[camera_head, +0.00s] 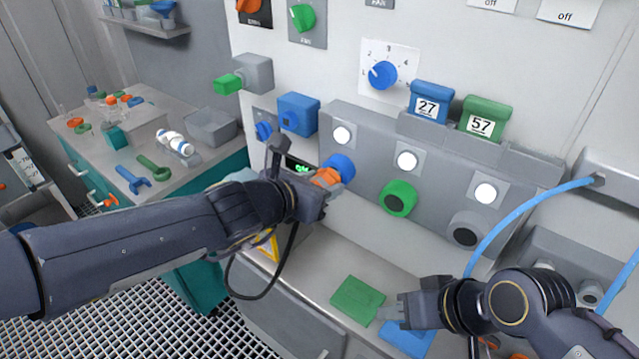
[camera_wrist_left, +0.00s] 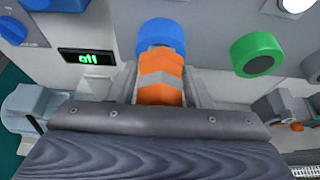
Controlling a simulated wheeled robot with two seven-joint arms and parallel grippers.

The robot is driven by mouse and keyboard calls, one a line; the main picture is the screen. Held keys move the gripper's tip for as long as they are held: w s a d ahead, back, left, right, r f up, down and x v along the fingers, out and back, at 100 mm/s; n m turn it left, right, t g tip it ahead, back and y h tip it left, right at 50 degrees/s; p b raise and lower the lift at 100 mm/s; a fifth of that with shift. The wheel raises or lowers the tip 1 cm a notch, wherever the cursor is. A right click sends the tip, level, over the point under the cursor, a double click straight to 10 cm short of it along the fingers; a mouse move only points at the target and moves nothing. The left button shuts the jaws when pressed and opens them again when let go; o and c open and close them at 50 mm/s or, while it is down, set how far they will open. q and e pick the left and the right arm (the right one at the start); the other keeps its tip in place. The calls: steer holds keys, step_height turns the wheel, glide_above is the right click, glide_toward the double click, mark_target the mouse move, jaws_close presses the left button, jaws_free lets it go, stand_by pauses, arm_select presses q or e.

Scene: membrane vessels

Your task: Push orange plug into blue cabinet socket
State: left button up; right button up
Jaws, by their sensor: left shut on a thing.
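The orange plug (camera_head: 326,177) is between the fingers of my left gripper (camera_head: 318,186), right in front of the blue cabinet socket (camera_head: 343,165). In the left wrist view, the orange plug (camera_wrist_left: 160,82) lies between the two grey fingers of the left gripper (camera_wrist_left: 162,92), shut on it. Its far end meets the round blue socket (camera_wrist_left: 160,35) and lines up with it; how deep it sits cannot be told. My right gripper (camera_head: 392,310) is low at the right, over the counter, away from the plug; its finger gap is not clear.
A green socket (camera_head: 398,198) and a grey socket (camera_head: 468,230) are to the right on the same panel. A green card (camera_head: 357,299) and a blue card (camera_head: 408,340) lie on the counter near my right gripper. A blue hose (camera_head: 520,210) arcs at the right.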

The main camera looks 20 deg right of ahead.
arm_select(q)
steer(key=shift+w+d, duration=0.35)
steer(key=shift+d, duration=0.1)
stand_by(0.5)
steer(key=o, duration=1.4)
steer(key=shift+c, duration=0.2)
steer(key=p+v, duration=0.2)
steer(key=v, duration=0.4)
steer(key=shift+a+r, duration=0.15)
steer(key=shift+r, duration=0.15)
steer(key=shift+s+a+r+p, duration=0.1)
steer(key=shift+s+a+p, duration=0.25)
steer(key=shift+s+a, duration=0.15)
